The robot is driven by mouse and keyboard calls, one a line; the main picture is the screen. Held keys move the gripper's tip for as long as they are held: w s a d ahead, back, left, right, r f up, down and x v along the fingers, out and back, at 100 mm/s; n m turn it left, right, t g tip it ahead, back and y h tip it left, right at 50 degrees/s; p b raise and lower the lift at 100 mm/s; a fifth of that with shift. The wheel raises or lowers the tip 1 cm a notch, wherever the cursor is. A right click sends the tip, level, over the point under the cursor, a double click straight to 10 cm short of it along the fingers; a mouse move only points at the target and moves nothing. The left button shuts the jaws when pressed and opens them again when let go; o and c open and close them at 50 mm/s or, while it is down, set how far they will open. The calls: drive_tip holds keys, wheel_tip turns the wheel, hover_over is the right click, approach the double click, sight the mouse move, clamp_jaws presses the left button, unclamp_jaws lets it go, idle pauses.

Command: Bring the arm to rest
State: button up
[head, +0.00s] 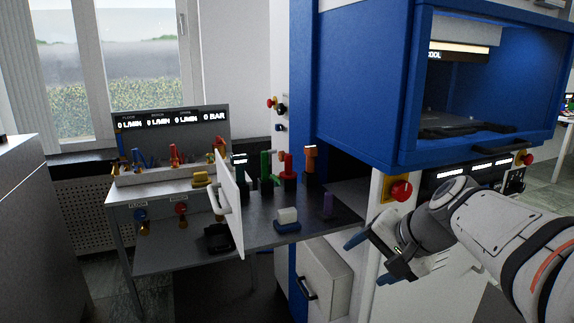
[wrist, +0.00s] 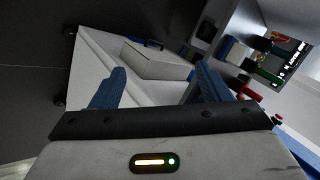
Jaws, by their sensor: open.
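My gripper (head: 368,258) is at the right of the head view, in front of the white lower cabinet of the blue press. Its two blue fingers are apart and nothing is between them. In the wrist view my gripper (wrist: 150,88) also shows with spread, empty fingers. Beyond them is a white box-like drawer front (wrist: 155,62). My arm (head: 500,230) reaches in from the right edge of the head view.
The blue press (head: 365,90) with an open chamber stands above my gripper. A red stop button (head: 401,191) is close by. A dark table (head: 260,228) holds several coloured items. A white door panel (head: 229,200) stands upright at its front. A drawer (head: 325,275) juts out below.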

drive_tip(key=s+r+n+g+h+p, duration=0.2)
drive_tip(key=s+n+p, duration=0.5)
drive_tip(key=s+p, duration=0.4)
drive_tip(key=s+g+h, duration=0.1)
drive_tip(key=h, duration=0.1)
drive_tip(key=shift+s+a+r+h+p, duration=0.2)
drive_tip(key=shift+s+h+p, duration=0.1)
drive_tip(key=shift+p, duration=0.05)
